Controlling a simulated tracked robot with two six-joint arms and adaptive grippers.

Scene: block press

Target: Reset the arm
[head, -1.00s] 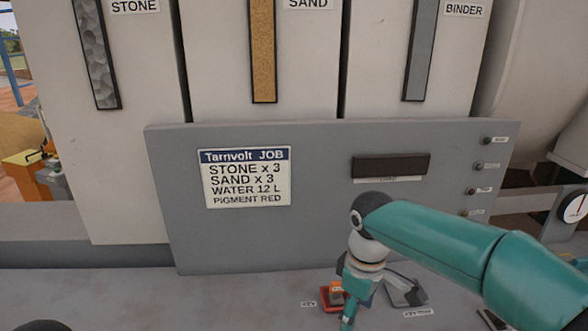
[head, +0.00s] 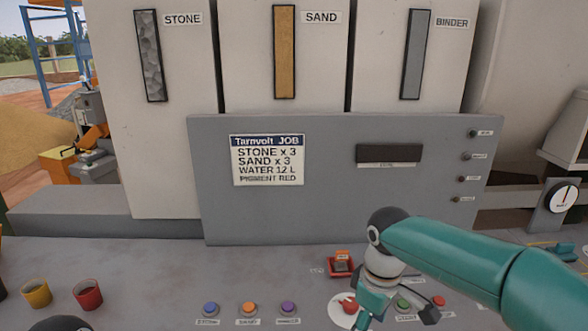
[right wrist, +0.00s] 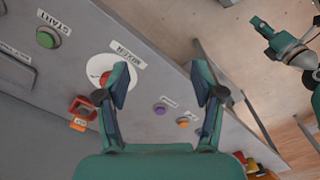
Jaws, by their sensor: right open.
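My right gripper (head: 368,312) hangs over the console in the head view, near a white disc with a red knob (head: 349,306). In the right wrist view my right gripper (right wrist: 161,92) is open with nothing between its fingers. The disc, labelled MIXER (right wrist: 112,66), lies beyond its left finger, which partly hides the red knob. I cannot tell the gap between finger and knob. My left gripper (right wrist: 262,26) shows small at the upper right of the right wrist view, away from the console; its jaw state is unclear.
A red key holder (head: 341,266) is behind the disc. Blue (head: 210,309), orange (head: 249,308) and purple (head: 288,307) buttons are left of it, green (head: 403,305) and red (head: 438,301) ones right. Yellow (head: 37,293) and red (head: 88,295) cups stand at left. An upright panel (head: 340,220) closes the back.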

